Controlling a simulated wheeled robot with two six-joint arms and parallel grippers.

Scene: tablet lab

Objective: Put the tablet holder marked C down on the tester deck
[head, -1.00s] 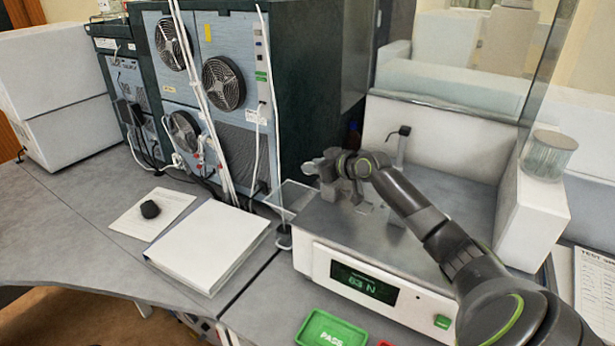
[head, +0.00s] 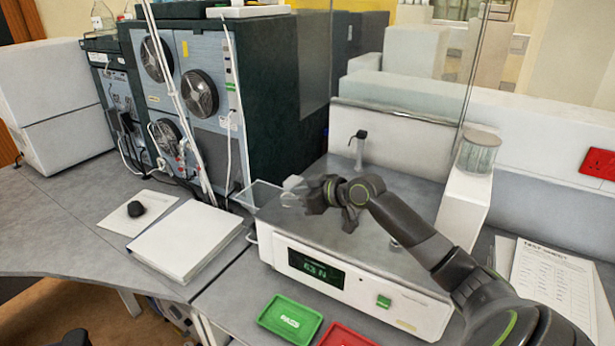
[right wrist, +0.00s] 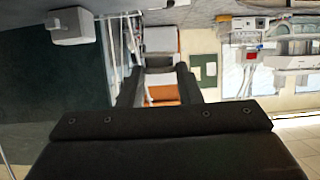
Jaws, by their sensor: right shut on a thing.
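The tester deck (head: 385,235) is the grey metal top of a white tester with a lit green display (head: 316,269). My right arm reaches in from the right, and my right gripper (head: 302,197) is over the left part of the deck. It is shut on a small pale thing at its tips, taken as the tablet holder; its mark C cannot be read. In the right wrist view the two dark fingers (right wrist: 159,88) stand apart with white and orange shapes between them; I cannot tell which belong to the holder. Contact with the deck is unclear. My left gripper is not in view.
A clear tray (head: 262,196) sits at the deck's left edge. A small dark-topped post (head: 359,148) stands at the back. A white housing with a glass jar (head: 479,152) borders the right. Green (head: 290,318) and red (head: 345,337) trays lie in front.

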